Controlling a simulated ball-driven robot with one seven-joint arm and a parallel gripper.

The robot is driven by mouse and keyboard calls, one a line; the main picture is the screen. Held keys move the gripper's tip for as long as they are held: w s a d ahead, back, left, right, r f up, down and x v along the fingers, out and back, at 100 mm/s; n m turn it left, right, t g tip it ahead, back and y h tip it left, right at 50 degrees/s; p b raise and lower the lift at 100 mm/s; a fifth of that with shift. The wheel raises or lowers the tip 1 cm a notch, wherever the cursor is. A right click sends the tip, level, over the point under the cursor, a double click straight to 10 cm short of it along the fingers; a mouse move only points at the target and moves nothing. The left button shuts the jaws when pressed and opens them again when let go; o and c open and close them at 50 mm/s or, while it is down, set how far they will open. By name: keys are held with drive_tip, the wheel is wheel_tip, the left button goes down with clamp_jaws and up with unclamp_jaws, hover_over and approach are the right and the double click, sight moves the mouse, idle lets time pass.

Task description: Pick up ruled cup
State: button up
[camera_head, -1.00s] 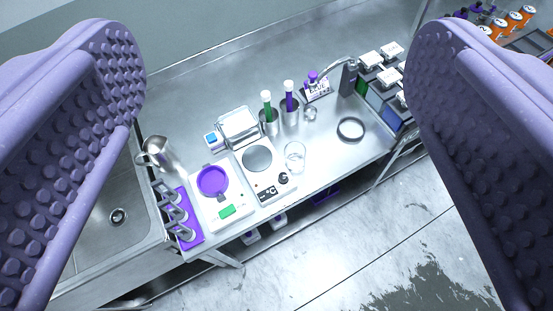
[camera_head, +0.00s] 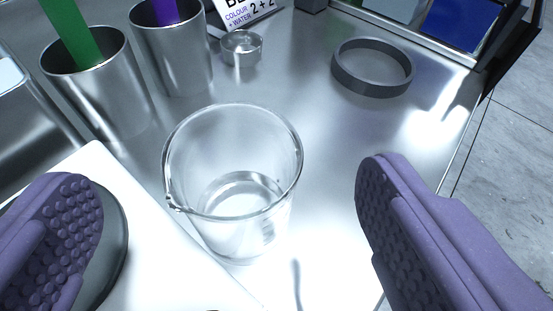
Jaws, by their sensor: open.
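A clear glass beaker (camera_head: 236,225) with a small pouring lip stands upright on the steel bench, near the middle of the view. It is the one clear cup in view and I take it for the ruled cup; faint marks show low on its right side, too blurred to read. My gripper (camera_head: 232,215) is open and empty. One purple studded finger is at the lower left and the other at the lower right. The beaker stands a little beyond them, in the gap between, with no contact seen.
A white device with a dark round plate (camera_head: 108,240) lies close on the left. Steel cups (camera_head: 172,55) holding a green and a purple tube, a small glass dish (camera_head: 241,50) and a dark ring (camera_head: 372,68) stand behind. The bench's right edge is near.

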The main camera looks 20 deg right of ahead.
sight(233, 121)
drive_tip(key=b+x, duration=0.1)
drive_tip(key=x, duration=0.2)
drive_tip(key=b+x, duration=0.1)
drive_tip(key=x, duration=0.2)
drive_tip(key=shift+s+f, duration=0.2)
drive_tip(key=shift+f, duration=0.2)
drive_tip(key=shift+a+r, duration=0.1)
drive_tip(key=c, duration=1.1)
drive_tip(key=shift+c, duration=0.2)
drive_tip(key=shift+r, duration=0.15)
